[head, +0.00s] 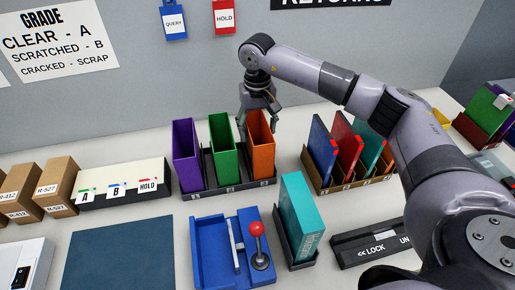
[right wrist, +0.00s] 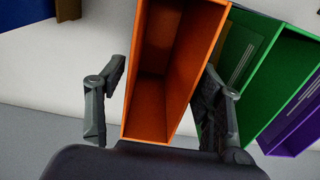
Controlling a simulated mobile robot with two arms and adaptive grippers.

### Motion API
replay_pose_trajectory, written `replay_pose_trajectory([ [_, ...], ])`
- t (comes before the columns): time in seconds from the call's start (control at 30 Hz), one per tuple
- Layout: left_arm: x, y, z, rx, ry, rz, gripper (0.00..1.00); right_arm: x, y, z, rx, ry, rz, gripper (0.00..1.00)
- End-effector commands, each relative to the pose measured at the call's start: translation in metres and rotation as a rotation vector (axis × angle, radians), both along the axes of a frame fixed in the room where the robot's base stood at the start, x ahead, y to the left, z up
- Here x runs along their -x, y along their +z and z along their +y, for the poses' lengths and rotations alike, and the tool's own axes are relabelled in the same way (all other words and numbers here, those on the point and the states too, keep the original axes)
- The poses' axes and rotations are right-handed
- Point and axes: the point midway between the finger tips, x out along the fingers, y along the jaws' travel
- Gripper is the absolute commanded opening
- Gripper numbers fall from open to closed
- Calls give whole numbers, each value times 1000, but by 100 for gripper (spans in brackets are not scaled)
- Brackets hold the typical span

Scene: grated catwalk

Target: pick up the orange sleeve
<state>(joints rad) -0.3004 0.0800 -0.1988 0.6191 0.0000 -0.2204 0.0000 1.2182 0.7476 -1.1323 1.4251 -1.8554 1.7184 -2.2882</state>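The orange sleeve (head: 263,152) stands upright in the right slot of a dark rack (head: 235,187), beside a green sleeve (head: 222,150) and a purple sleeve (head: 186,158). It looks open and empty inside. My right gripper (head: 259,112) is at its top edge, coming from the back. In the right wrist view, the open fingers (right wrist: 160,105) stand on either side of the orange sleeve (right wrist: 165,75). A gap shows at the left finger. The other finger is on the green sleeve's side; whether it touches is unclear. My left gripper is out of view.
Right of the rack, a brown rack (head: 318,184) holds several coloured cases. A teal case (head: 302,215) stands in a holder in front. A blue fixture (head: 208,262) with a red-knobbed lever (head: 257,230) is nearer. A blue mat (head: 120,255) lies bare at left.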

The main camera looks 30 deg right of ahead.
Motion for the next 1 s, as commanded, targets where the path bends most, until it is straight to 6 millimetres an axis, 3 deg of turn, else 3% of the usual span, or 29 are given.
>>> replay_pose_trajectory([
  [0.47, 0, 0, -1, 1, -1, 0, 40, 0, 0, 0, 0, 0, 0, 27],
  [0.77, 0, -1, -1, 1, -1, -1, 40, 0, 2, 0, -1, 0, -1, 27],
  [1.0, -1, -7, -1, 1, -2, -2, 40, -1, 24, 0, 0, 1, -4, 27],
])
